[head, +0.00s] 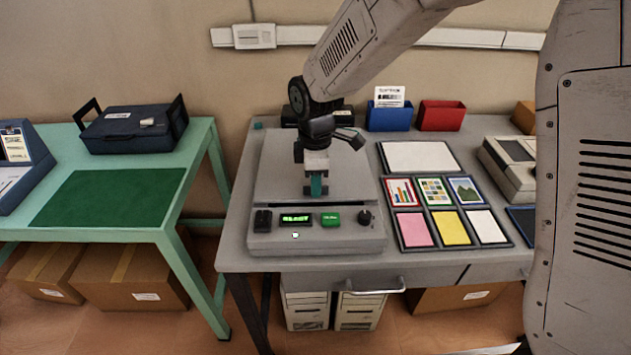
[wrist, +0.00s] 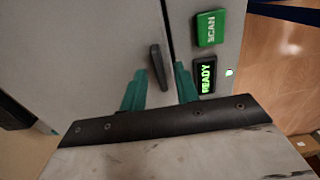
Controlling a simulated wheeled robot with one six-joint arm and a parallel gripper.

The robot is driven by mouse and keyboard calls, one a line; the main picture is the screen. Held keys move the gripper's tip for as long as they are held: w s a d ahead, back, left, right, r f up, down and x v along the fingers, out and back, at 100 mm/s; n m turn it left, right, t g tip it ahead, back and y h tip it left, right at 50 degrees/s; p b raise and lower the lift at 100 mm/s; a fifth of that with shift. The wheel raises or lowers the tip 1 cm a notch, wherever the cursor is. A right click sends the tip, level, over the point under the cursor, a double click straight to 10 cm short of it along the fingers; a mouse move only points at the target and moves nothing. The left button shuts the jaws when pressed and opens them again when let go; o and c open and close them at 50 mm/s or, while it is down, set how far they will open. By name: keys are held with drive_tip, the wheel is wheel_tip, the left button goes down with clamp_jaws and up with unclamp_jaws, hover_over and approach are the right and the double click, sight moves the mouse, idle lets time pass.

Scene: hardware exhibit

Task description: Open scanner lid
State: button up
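The grey scanner (head: 262,240) stands on the grey table, and its flat lid (head: 350,190) is closed. In the wrist view the lid (wrist: 90,40) carries a short dark handle (wrist: 157,62) near its edge, beside the front panel. My gripper (head: 317,186) is over the front part of the lid, pointing down. In the wrist view its teal fingers (wrist: 160,82) are apart, with the handle between their tips in the picture. I cannot tell whether either finger touches the handle. In the head view the gripper hides the handle.
The front panel has a lit READY display (head: 296,218), a green SCAN button (head: 330,219) and dark knobs. Right of the scanner lie a card tray (head: 426,233) and a white sheet (head: 418,156). Blue (head: 389,117) and red (head: 441,116) bins stand behind. A green table (head: 205,150) is left.

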drive_tip(key=shift+f, duration=0.35)
clamp_jaws()
drive_tip(key=shift+r, duration=0.15)
